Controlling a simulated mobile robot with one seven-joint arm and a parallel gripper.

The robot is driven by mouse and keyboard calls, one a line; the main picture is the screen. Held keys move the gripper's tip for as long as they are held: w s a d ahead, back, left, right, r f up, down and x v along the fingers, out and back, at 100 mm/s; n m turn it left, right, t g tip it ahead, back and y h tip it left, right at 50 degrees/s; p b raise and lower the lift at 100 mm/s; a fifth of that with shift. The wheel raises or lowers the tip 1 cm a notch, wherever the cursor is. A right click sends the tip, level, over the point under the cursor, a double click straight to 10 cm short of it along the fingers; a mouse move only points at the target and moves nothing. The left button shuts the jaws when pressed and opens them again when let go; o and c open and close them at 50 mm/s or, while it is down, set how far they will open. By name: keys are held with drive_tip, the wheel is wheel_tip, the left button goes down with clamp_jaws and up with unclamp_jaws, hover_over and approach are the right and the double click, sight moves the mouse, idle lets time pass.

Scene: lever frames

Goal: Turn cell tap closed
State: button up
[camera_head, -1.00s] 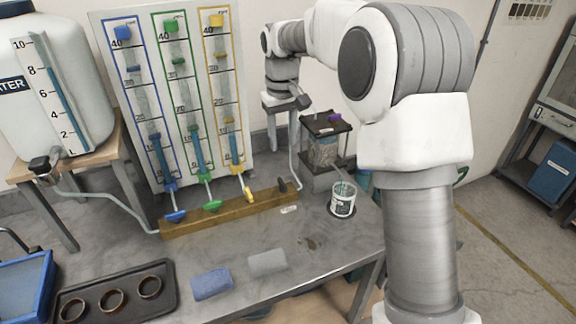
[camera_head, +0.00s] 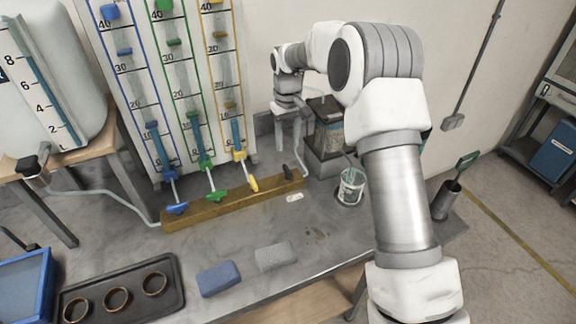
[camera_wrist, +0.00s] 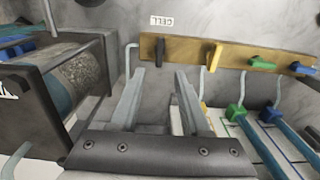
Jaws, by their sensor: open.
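The cell tap is a small black lever (camera_head: 288,172) at the right end of a wooden rail (camera_head: 215,208) on the bench. In the wrist view the black lever (camera_wrist: 159,52) stands across the rail (camera_wrist: 190,52), beside a white label reading CELL (camera_wrist: 162,20). My gripper (camera_wrist: 159,74) is open and empty. Its two fingers point toward the black lever, which shows between and beyond their tips, apparently untouched. In the head view my gripper is above and behind the rail's right end, its fingertips partly hard to make out.
Yellow (camera_head: 252,184), green (camera_head: 217,195) and blue (camera_head: 176,208) taps share the rail, below tall gauge tubes. A dark-framed cell block (camera_head: 326,140) stands close right of my gripper.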

sight(288, 169)
wheel_tip(288, 169, down, 10)
drive_tip(key=shift+f+p, duration=0.1)
drive_tip(key=shift+p, duration=0.25)
clamp_jaws()
